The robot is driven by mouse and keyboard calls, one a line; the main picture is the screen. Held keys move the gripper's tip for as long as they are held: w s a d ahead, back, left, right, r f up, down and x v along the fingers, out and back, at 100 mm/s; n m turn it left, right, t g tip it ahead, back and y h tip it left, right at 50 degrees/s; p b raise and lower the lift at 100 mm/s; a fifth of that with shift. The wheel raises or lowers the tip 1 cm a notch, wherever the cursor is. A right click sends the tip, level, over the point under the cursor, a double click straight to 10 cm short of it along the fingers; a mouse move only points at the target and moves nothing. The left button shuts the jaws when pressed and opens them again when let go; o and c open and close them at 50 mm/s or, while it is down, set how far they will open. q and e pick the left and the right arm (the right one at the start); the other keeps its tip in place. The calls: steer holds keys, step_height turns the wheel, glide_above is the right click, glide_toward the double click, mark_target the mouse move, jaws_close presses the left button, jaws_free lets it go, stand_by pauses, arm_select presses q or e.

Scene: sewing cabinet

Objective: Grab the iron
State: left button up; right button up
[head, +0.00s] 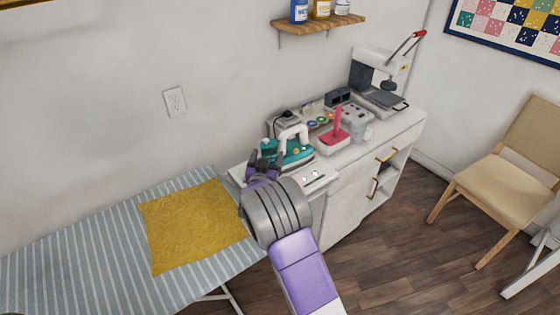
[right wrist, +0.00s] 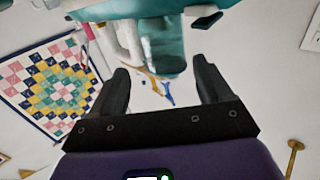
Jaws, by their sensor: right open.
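The iron (head: 289,152) has a teal body and a white handle. It stands on the white cabinet top, near the end by the ironing board. My right gripper (head: 264,163) is right in front of the iron, partly overlapping it in the head view. In the right wrist view, the gripper (right wrist: 161,72) is open with nothing between its fingers. The iron's teal body (right wrist: 163,48) and white parts show just beyond the fingertips. I cannot tell whether they touch. My left gripper is not in view.
A striped ironing board (head: 100,240) with a yellow cloth (head: 190,222) lies to the left. A shelf (head: 318,24) hangs above. A chair (head: 505,190) stands right.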

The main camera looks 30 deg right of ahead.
mark_target(270, 150)
steer(key=x, duration=0.5)
steer(key=shift+b, duration=0.3)
jaws_close()
steer(key=shift+r, duration=0.15)
